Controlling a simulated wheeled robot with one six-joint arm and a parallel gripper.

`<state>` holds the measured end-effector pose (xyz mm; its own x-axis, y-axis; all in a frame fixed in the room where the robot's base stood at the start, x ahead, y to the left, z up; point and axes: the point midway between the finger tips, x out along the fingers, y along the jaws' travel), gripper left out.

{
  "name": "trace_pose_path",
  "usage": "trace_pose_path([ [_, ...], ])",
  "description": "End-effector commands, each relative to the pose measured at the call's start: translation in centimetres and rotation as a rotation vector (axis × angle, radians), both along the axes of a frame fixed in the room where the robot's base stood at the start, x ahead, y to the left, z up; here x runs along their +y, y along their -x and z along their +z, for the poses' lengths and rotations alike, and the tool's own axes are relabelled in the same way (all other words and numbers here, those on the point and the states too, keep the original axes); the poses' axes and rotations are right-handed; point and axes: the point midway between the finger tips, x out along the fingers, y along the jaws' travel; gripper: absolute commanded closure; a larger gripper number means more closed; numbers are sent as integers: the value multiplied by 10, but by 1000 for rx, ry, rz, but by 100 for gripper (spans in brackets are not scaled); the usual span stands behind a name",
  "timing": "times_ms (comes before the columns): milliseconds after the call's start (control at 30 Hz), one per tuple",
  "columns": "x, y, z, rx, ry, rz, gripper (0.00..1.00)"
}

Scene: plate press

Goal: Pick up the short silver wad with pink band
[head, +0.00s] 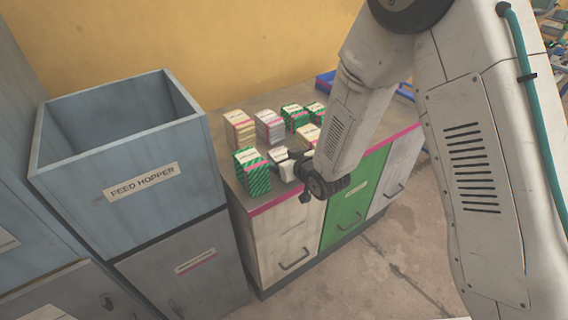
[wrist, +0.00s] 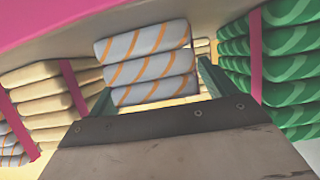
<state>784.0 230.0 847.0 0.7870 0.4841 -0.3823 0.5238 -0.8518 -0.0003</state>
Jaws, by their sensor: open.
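A short silver wad with orange diagonal stripes (wrist: 147,62) stands between the two fingers of my gripper (wrist: 155,88) in the wrist view. No pink band shows on the face turned to me. In the head view the silver wad (head: 278,154) is a pale block at the counter's front, partly hidden by my gripper (head: 293,166). The gripper is open, with a finger on either side of the wad. I cannot tell whether the fingers touch it.
A green striped stack with a pink band (head: 252,172) stands close on the left. A tan stack (head: 308,136), a taller silver stack (head: 269,125) and more green stacks (head: 294,116) stand around and behind. The feed hopper (head: 120,165) is left of the counter.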

Motion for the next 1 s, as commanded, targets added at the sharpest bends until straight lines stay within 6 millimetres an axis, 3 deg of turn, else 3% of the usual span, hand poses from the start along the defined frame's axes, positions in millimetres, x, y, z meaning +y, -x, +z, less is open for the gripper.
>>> trace_pose_path([
  [67,0,0,0,0,0,0,19],
  [233,0,0,0,0,0,0,66],
  [667,0,0,5,-1,0,0,66],
  [1000,1,0,35,-3,-1,3,66],
])
